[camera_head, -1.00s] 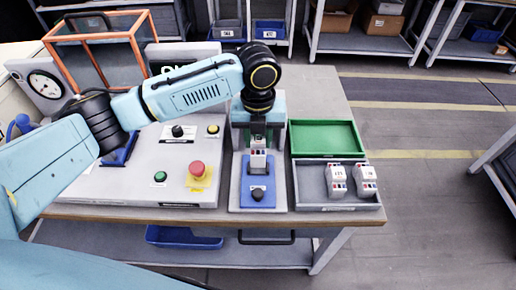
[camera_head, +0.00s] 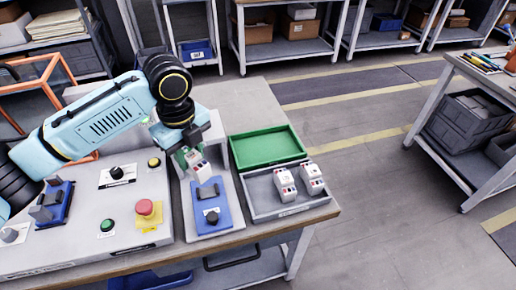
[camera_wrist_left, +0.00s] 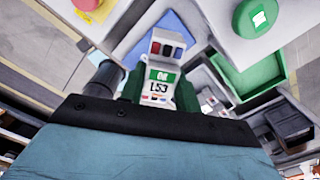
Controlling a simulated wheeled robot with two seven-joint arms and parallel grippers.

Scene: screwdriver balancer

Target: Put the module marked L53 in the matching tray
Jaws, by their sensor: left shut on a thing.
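The module marked L53 (camera_wrist_left: 160,92) is white, with a green band, a printed label and red and dark parts at its end. My left gripper (camera_head: 189,158) is shut on this module (camera_head: 201,171), which is tilted above the blue fixture (camera_head: 221,215). In the left wrist view, its dark green fingers clasp the module from both sides. The green tray (camera_head: 301,152) is empty, to the right of the gripper. The grey tray (camera_head: 262,211) in front of it holds two white modules (camera_head: 285,184) (camera_head: 313,178); their marks are too small to read. My right gripper is out of view.
Left of the fixture is a control panel (camera_head: 125,215) with a red button (camera_head: 146,208), a green button (camera_head: 107,225) and black knobs. An orange-framed box (camera_head: 40,75) stands at the back left. The table behind the green tray is clear.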

